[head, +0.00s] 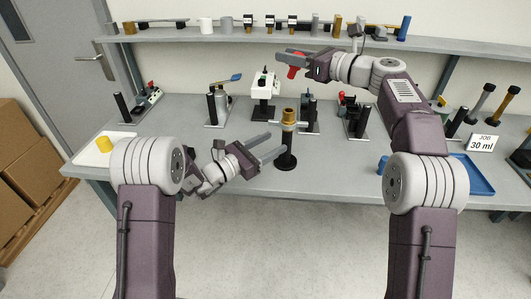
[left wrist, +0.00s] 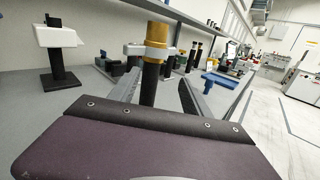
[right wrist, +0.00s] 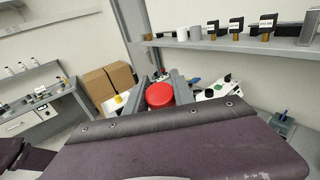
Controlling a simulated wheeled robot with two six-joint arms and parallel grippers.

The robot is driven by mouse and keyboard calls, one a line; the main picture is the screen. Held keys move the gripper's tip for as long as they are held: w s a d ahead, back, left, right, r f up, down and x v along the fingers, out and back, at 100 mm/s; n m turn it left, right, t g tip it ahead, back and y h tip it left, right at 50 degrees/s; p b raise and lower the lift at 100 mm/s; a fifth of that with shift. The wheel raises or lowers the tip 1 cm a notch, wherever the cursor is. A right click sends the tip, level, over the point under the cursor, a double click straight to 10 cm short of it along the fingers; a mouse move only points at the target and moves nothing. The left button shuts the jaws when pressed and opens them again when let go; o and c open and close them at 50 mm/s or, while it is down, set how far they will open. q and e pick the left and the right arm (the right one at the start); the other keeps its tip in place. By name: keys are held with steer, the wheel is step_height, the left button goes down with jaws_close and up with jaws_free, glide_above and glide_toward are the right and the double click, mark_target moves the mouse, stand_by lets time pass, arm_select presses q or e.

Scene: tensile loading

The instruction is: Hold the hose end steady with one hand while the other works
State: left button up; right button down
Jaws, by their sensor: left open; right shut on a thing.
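The hose end looks to be the brass-coloured cylinder (head: 289,115) on a black post with a round base, near the table's front; it also shows in the left wrist view (left wrist: 158,38). A grey clamp ring (left wrist: 147,50) surrounds it. My left gripper (head: 270,147) is open, its fingers pointing at the black post (left wrist: 149,85) just below the brass part. In the left wrist view the post stands between the fingers; contact cannot be told. My right gripper (head: 294,63) is shut on a red round part (right wrist: 159,94), held high in front of the shelf.
A white box-shaped device (head: 264,84) on a stand is behind the post. Several black-post fixtures stand along the table's back. The shelf (head: 230,37) holds small parts. A blue tray (head: 478,180) and a "30 ml" sign (head: 482,143) are at right, a yellow cylinder (head: 104,144) at left.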

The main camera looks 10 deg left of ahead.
mark_target(287, 139)
arm_select(q)
steer(key=shift+n+y, duration=0.4)
steer(key=shift+n, duration=0.1)
steer(key=f, duration=0.1)
steer(key=a+f, duration=0.1)
steer(key=f, duration=0.2)
steer(key=shift+w+a, duration=0.25)
steer(key=shift+a, duration=0.05)
steer(key=x, duration=1.2)
steer(key=shift+r, duration=0.1)
jaws_close()
